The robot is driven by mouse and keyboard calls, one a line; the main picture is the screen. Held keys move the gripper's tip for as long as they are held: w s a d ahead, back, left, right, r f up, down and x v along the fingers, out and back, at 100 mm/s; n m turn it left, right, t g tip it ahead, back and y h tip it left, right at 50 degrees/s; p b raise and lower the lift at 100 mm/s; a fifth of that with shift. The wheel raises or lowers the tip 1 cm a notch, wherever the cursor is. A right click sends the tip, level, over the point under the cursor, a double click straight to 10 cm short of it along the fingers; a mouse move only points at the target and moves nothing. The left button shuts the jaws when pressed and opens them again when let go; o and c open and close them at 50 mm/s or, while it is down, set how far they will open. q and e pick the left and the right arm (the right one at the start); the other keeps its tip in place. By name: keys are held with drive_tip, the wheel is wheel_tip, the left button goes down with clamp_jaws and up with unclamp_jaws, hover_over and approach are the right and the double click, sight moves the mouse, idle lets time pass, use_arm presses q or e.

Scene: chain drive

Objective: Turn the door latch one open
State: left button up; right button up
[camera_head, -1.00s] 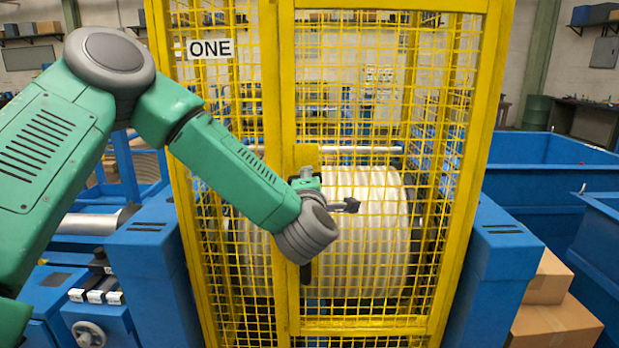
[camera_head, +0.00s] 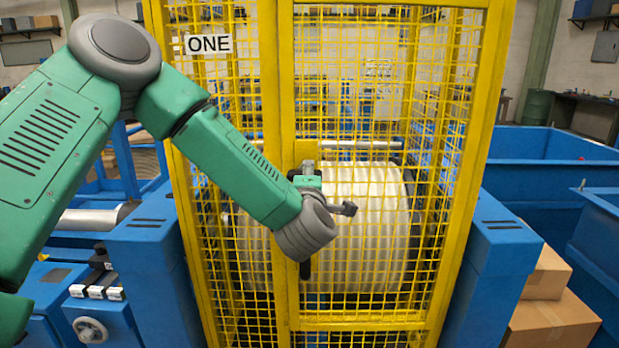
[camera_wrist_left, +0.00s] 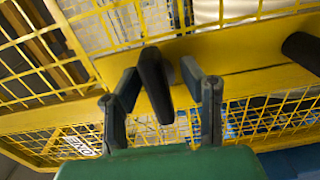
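Door latch one is a dark lever on the yellow door post of the cage (camera_head: 270,110) marked ONE (camera_head: 209,44). In the wrist view the dark latch lever (camera_wrist_left: 154,82) lies between the two fingers of my left gripper (camera_wrist_left: 161,74). The fingers are apart, one on each side of the lever, with a visible gap on the right side. In the head view my left gripper (camera_head: 308,178) is at the post, and its hand and wrist hide most of the latch. My right gripper is not in view.
A dark pull handle (camera_wrist_left: 302,51) is on the same post, below the latch. Yellow mesh surrounds the post, with a large pale drum (camera_head: 365,240) behind it. Blue machine housings (camera_head: 505,255) flank the cage, and cardboard boxes (camera_head: 550,325) stand at the right.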

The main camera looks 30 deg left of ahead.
use_arm(q)
drive_tip(key=shift+w+a, duration=0.1)
drive_tip(key=shift+w, duration=0.05)
drive_tip(key=shift+s, duration=0.3)
drive_tip(key=v, duration=1.1)
drive_tip(key=shift+f, duration=0.15)
drive_tip(key=shift+s, duration=0.1)
